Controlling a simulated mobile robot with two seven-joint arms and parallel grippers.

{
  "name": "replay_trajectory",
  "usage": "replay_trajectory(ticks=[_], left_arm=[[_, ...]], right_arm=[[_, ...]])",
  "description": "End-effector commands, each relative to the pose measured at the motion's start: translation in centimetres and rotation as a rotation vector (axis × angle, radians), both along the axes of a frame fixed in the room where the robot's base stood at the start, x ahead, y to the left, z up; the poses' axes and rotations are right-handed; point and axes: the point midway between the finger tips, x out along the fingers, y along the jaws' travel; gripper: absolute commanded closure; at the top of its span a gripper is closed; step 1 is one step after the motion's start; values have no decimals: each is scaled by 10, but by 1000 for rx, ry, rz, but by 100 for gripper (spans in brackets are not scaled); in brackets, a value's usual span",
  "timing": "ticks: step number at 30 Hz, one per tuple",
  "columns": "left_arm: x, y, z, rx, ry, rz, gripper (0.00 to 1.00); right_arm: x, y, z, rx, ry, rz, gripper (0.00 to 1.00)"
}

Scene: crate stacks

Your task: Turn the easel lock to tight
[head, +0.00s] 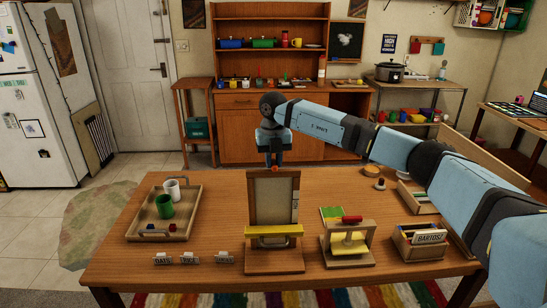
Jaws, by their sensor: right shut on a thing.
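The wooden easel (274,256) stands upright on the table, a little left of its middle. It carries a tan panel (272,205) with a yellow bar (274,231) across its lower part. A small orange knob (275,169) shows at the easel's top, just under my right gripper (272,162); it seems to be the easel lock. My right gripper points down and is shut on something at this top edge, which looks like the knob. The fingers hide part of it, and its turn setting cannot be read. My left gripper is out of view.
A wooden tray (138,224) with a green cup (164,206) and a white cup (172,190) is at left. Label stands (190,259) line the front edge. A press-like stand (347,240) and an open box (420,240) are right of the easel.

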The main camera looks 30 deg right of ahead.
Motion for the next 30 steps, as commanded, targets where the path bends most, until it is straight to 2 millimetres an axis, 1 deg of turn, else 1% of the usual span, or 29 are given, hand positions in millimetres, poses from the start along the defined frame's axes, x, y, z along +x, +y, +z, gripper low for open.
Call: replay_trajectory(ticks=[9,24,25,26,27,28,30], left_arm=[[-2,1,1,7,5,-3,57],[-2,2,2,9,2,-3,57],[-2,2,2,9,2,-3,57],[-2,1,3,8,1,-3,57],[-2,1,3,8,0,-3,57],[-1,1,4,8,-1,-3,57],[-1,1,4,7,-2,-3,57]], right_arm=[[1,-1,2,1,-4,-110,100],[1,-1,2,0,-4,-128,100],[1,-1,2,0,-4,-128,79],[1,-1,2,0,-4,-128,72],[1,-1,2,0,-4,-128,63],[1,-1,2,1,-4,-127,56],[1,-1,1,0,-3,-127,55]])
